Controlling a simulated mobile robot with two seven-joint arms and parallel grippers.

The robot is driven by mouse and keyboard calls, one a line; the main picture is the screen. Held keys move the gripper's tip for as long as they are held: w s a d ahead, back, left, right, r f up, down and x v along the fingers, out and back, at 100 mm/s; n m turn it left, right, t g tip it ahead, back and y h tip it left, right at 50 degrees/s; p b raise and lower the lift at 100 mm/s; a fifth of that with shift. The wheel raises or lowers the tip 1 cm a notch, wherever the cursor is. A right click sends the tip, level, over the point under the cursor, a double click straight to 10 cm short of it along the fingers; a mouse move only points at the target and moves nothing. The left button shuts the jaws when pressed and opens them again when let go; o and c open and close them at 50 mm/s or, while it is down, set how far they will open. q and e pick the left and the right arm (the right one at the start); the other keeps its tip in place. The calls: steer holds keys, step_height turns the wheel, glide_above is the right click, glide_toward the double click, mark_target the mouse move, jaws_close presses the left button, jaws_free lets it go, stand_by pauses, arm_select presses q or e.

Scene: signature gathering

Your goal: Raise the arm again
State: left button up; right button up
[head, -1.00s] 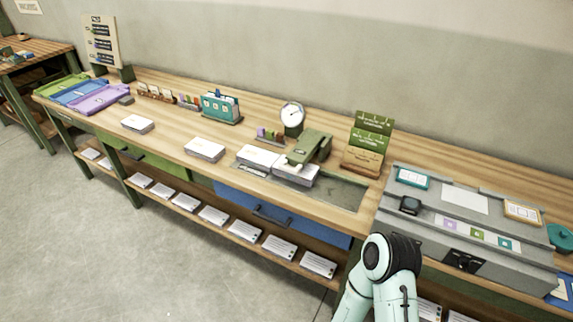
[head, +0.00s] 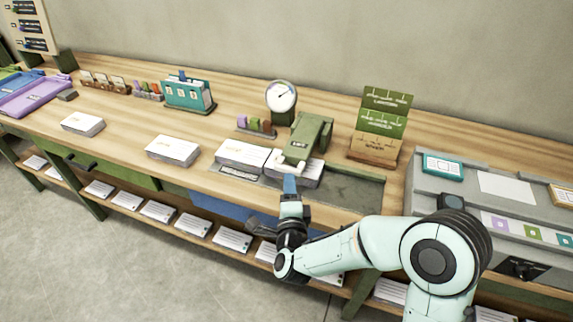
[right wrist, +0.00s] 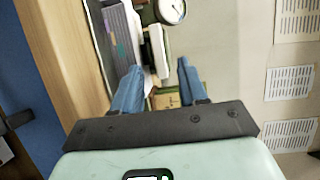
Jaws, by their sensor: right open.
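My right arm reaches in from the lower right of the head view, bent, with its forearm across the bench's front edge. My right gripper (head: 289,187) has blue fingers and appears in front of the green press (head: 308,135) and the paper stack (head: 305,172) below it. In the right wrist view the two blue fingers (right wrist: 158,80) stand apart with nothing between them. Pale and green parts show beyond them. Whether the fingertips touch the stack cannot be told. My left gripper is in neither view.
The wooden bench (head: 215,195) carries paper stacks (head: 173,150), a round dial (head: 281,96), a teal file holder (head: 188,93) and a green card stand (head: 379,127). A grey panel (head: 440,195) lies at right. Envelopes fill the shelf below.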

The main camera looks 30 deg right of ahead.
steer(key=x, duration=0.9)
jaws_close()
